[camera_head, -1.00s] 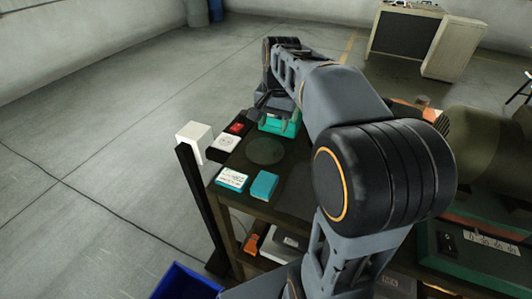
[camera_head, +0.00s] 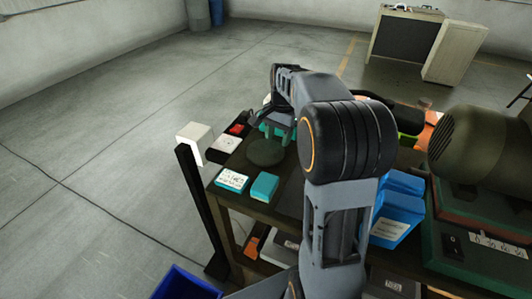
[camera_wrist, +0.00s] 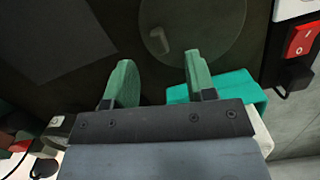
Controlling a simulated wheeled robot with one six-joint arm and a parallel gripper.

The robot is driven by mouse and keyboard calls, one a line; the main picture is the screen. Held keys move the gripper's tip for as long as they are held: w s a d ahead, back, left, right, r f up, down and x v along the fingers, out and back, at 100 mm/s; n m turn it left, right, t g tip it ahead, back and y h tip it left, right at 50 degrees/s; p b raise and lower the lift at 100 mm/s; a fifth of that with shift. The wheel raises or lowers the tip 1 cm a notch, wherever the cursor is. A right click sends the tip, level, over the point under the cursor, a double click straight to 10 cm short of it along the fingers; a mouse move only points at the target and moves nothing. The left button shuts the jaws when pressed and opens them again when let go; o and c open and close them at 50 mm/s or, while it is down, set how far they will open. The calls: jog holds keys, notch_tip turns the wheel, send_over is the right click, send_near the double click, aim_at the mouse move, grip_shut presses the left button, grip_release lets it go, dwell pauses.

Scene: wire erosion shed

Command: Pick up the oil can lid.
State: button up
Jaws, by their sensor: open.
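A dark green round disc (camera_head: 265,153) lies flat on the dark table top, and I take it to be the oil can lid. In the wrist view the disc (camera_wrist: 215,25) is large, cut by the top edge, with a small pale bent mark on its left part. Whether either finger touches the disc cannot be told.
A teal box (camera_wrist: 215,86) lies beside the right finger. A red switch (camera_head: 237,129), a white-topped box (camera_head: 229,144), a white-labelled box (camera_head: 231,180) and a teal block (camera_head: 264,186) stand around the disc. Blue boxes (camera_head: 396,208) and a green machine (camera_head: 483,245) are at the right.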

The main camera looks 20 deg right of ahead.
aim_at(276, 151)
jog(key=shift+s+a+f, duration=0.1)
jog(key=shift+a+f, duration=0.05)
jog(key=shift+f, duration=0.7)
jog(key=shift+s+a+f, duration=0.1)
jog(key=shift+a+f, duration=0.05)
jog(key=shift+f, duration=0.7)
jog(key=shift+s+a+f, duration=0.1)
jog(key=shift+a+f, duration=0.05)
jog(key=shift+f, duration=0.7)
jog(key=shift+c, duration=0.2)
grip_shut()
